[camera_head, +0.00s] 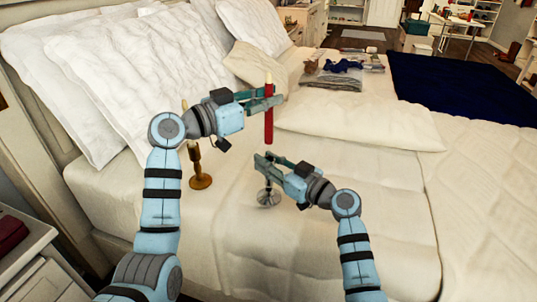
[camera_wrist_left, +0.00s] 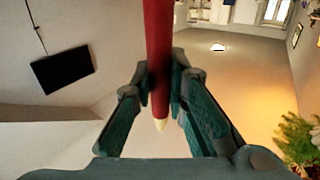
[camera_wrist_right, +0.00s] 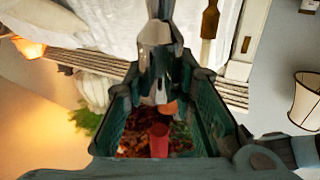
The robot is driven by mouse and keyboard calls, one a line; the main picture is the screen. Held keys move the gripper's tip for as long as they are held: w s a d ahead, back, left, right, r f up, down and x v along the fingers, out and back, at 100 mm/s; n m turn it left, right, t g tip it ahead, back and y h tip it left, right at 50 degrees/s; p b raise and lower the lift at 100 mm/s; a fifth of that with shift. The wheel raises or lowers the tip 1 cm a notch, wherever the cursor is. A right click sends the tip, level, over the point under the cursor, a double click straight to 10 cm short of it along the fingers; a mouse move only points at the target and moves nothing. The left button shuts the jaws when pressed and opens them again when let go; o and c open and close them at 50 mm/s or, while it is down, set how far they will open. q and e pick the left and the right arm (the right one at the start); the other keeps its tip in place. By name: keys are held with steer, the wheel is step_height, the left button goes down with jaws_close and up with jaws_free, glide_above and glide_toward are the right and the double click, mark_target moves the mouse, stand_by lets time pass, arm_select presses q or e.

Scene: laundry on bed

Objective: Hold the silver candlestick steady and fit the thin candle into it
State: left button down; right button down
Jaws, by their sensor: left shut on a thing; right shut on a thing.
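The thin candle (camera_head: 269,125) is red with a pale tip and stands about upright in the head view. My left gripper (camera_head: 270,98) is shut on its upper part; the left wrist view shows the candle (camera_wrist_left: 159,50) between the fingers. The silver candlestick (camera_head: 268,197) stands on the bed, its upper part hidden by my right gripper (camera_head: 264,162), which is shut on it. The right wrist view shows its shiny stem (camera_wrist_right: 155,60) between the fingers. The candle's lower end (camera_wrist_right: 159,140) shows beyond the socket, apart from it. In the head view the candle hangs above the candlestick.
A brass candlestick (camera_head: 200,181) stands on the bed left of the silver one, partly behind my left arm. Pillows (camera_head: 150,50) lie at the headboard. Folded clothes (camera_head: 335,78) lie farther back, and a dark blue blanket (camera_head: 455,88) at the right. The bed's front is clear.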

mark_target(266, 143)
arm_select(q)
step_height(266, 143, down, 8)
steer(key=shift+w+f, duration=0.1)
steer(key=shift+f, duration=0.15)
steer(key=c, duration=1.6)
jaws_free()
steer(key=shift+f, duration=0.1)
steer(key=shift+a, duration=0.25)
steer(key=v, duration=1.1)
steer(key=shift+s+a, duration=0.2)
steer(key=shift+s, duration=0.1)
